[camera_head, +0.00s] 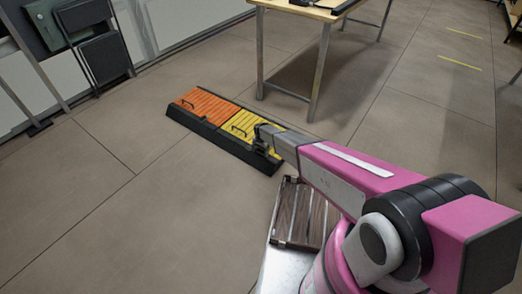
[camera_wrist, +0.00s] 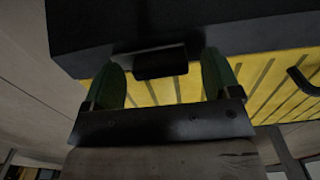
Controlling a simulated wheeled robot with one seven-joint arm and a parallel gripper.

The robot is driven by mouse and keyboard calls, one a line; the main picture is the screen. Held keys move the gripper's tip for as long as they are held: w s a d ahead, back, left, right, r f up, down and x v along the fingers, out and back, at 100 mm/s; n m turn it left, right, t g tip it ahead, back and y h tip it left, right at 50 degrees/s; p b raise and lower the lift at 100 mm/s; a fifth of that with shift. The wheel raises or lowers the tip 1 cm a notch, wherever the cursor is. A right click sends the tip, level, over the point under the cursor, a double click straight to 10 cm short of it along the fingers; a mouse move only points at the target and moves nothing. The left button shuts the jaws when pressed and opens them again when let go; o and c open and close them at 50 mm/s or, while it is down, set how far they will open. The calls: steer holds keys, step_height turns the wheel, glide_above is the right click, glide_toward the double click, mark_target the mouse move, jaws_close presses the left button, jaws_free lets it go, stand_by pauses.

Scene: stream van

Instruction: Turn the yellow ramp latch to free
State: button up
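The yellow ramp (camera_head: 240,124) lies on the floor beside the orange ramp, along a black edge. It fills the upper part of the wrist view as yellow slats (camera_wrist: 165,92). A small black block (camera_wrist: 160,64), which looks like the latch, juts from the black edge there. My gripper (camera_wrist: 161,72) is open, with one green finger on each side of this block. Small gaps show between the fingers and the block. In the head view my gripper (camera_head: 266,142) is at the near right side of the yellow ramp, and the latch is hidden behind it.
The orange ramp (camera_head: 203,101) adjoins on the left. A black handle (camera_wrist: 301,80) stands on the yellow slats. A wooden table (camera_head: 316,10) with metal legs stands just behind. Folded chairs (camera_head: 98,50) lean at the left wall. The floor at left is clear.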

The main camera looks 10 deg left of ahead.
mark_target(261, 150)
step_height(261, 150, up, 11)
stand_by(0.7)
steer(key=shift+f, duration=0.1)
steer(key=s+d+r+n, duration=0.1)
steer(key=s+d+r, duration=0.3)
steer(key=d+r, duration=0.75)
steer(key=s+d+r+n, duration=0.1)
steer(key=s+d+r, duration=0.3)
steer(key=d+r, duration=0.7)
steer(key=s+d+r+n, duration=0.1)
steer(key=s+d+r, duration=0.5)
steer(key=s+d, duration=0.2)
steer(key=s+d+r+n, duration=0.1)
steer(key=s+d+r, duration=0.5)
steer(key=d, duration=0.7)
steer(key=shift+s+d+n, duration=0.15)
steer(key=shift+s+n, duration=0.25)
steer(key=shift+s, duration=0.6)
